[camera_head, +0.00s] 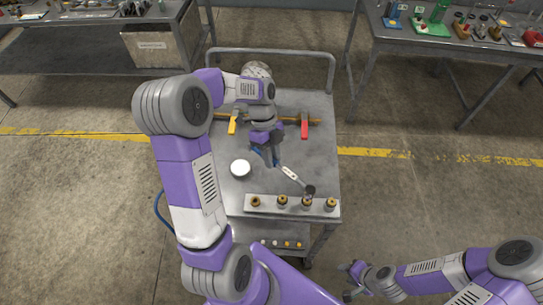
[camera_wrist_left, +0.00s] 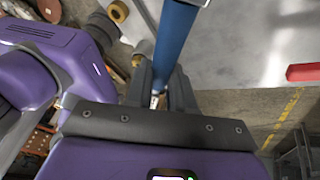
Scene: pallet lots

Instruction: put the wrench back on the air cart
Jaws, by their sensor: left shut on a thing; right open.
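The wrench (camera_head: 292,175) shows in the head view as a silver shaft with a dark head, slanting down to the right over the cart's front half. My left gripper (camera_head: 267,157) is shut on it above the cart top. In the left wrist view a blue handle (camera_wrist_left: 178,42) runs up from between the fingers of my left gripper (camera_wrist_left: 160,90). The grey air cart (camera_head: 318,155) stands in front of me. I cannot tell whether the wrench's head touches the fittings below it. My right gripper (camera_head: 353,280) is open and empty, low to the right of the cart.
A pale block (camera_head: 270,207) with several brass fittings lies along the cart's near edge. A white round piece (camera_head: 240,168) sits left of my left gripper. A yellow clip (camera_head: 233,123) and a red clip (camera_head: 304,126) sit on a bar. Workbenches stand behind. The cart's right side is clear.

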